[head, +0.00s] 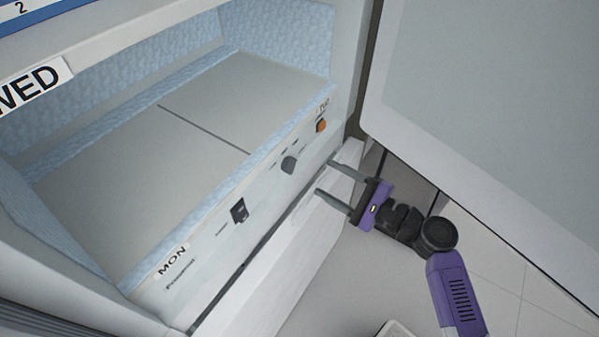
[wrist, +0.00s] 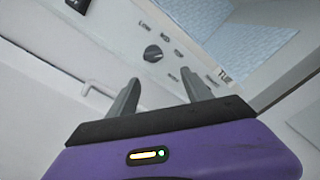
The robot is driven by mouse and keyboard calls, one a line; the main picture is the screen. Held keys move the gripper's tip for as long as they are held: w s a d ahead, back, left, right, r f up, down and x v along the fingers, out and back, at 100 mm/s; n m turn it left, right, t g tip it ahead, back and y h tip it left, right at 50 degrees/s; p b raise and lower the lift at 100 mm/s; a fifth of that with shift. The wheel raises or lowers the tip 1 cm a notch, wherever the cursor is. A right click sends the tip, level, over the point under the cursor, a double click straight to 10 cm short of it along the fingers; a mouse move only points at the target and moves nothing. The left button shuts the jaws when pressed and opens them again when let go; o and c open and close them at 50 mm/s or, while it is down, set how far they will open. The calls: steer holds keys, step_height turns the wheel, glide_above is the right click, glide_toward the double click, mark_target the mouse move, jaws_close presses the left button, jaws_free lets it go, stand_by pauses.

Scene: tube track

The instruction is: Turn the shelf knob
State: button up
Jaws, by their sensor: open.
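The shelf knob (head: 289,165) is a small round dark grey dial on the pale front panel of the shelf (head: 215,215). In the wrist view the knob (wrist: 153,54) shows with small markings around it, one reading "LOW". My gripper (head: 325,178) is open and empty, to the right of and a little below the knob in the head view. In the wrist view its two grey fingers (wrist: 164,90) are apart, and the knob appears beyond them, between their tips and nearer the left one. The fingers do not appear to touch the knob.
The panel also has a black rocker switch (head: 239,211), an orange switch (head: 321,126) and a "MON" label (head: 172,261). A large open door (head: 490,120) stands at the right, close to my arm.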

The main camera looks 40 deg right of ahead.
mark_target(294, 168)
steer(key=shift+m+y, duration=0.3)
steer(key=shift+y, duration=0.3)
steer(key=w+a, duration=0.1)
steer(key=w, duration=0.1)
steer(key=w+a, duration=0.1)
steer(key=w, duration=0.2)
steer(key=w+a, duration=0.1)
steer(key=w, duration=0.1)
steer(key=shift+w+r+p, duration=0.2)
steer(key=shift+w+p, duration=0.05)
steer(key=shift+p, duration=0.1)
jaws_close()
